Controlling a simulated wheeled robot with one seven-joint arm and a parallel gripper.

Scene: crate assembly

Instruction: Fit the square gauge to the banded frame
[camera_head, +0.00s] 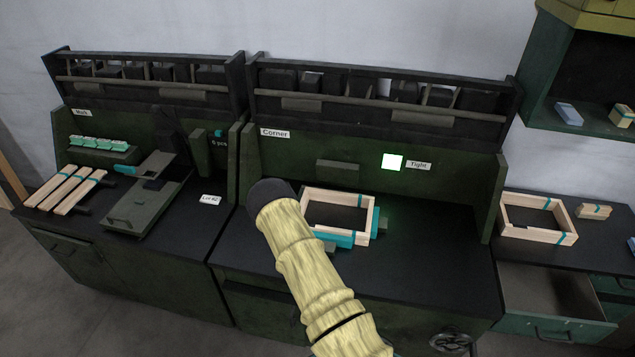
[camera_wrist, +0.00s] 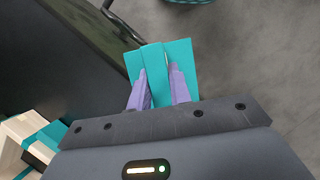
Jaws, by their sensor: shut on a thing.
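My gripper (camera_wrist: 160,92) is shut on a teal piece, which I take to be the square gauge (camera_wrist: 178,58). The gauge sticks out beyond the purple fingers in the wrist view. In the head view my arm hides the gripper and the gauge. A pale wooden frame with teal at its right side, the banded frame (camera_head: 335,194), lies on the middle bench under the "Corner" sign. A wooden corner with teal (camera_wrist: 35,145) shows at the lower left of the wrist view, apart from the gauge.
A lit green-white lamp (camera_head: 392,161) is beside the "Tight" label. Another wooden frame with teal marks (camera_head: 540,236) lies on the right bench, above an open drawer (camera_head: 550,290). Wooden slats (camera_head: 66,188) lie on the left bench. The middle bench's right part is clear.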

